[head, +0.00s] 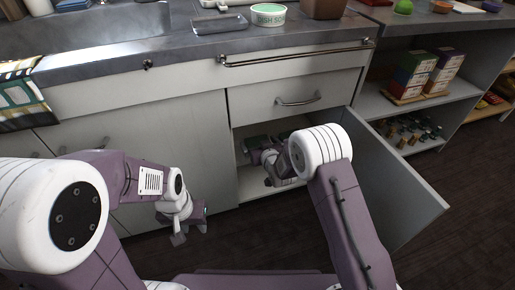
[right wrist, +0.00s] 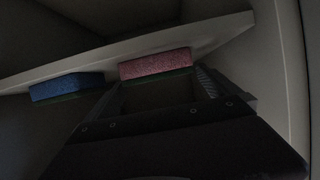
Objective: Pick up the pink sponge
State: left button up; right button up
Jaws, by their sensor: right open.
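The pink sponge (right wrist: 155,64) has a dark green underside and sits on a pale shelf in the right wrist view. My right gripper (right wrist: 158,88) is open, with the sponge just ahead of and between its fingertips, closer to the right finger. Whether they touch is unclear in the dim light. In the head view my right arm reaches into the open cabinet under the counter, and the pink sponge cannot be made out there. My left gripper (head: 188,226) hangs empty in front of the closed cabinet door, its fingers apart.
A blue sponge (right wrist: 66,87) lies left of the pink one. The open cabinet door (head: 395,185) stands right of my right arm, with a drawer (head: 297,98) above the opening. Shelves with boxes (head: 412,70) are further right. The counter holds a green tub (head: 268,15).

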jog(key=shift+w+a+f+b, duration=0.2)
jog(key=shift+w+f+b, duration=0.1)
jog(key=shift+w+f, duration=0.45)
jog(key=shift+w+a+r, duration=0.1)
jog(key=shift+w+r, duration=0.05)
jog(key=shift+w, duration=0.3)
jog(key=c, duration=1.1)
jog(key=shift+r, duration=0.1)
jog(key=shift+c, duration=0.2)
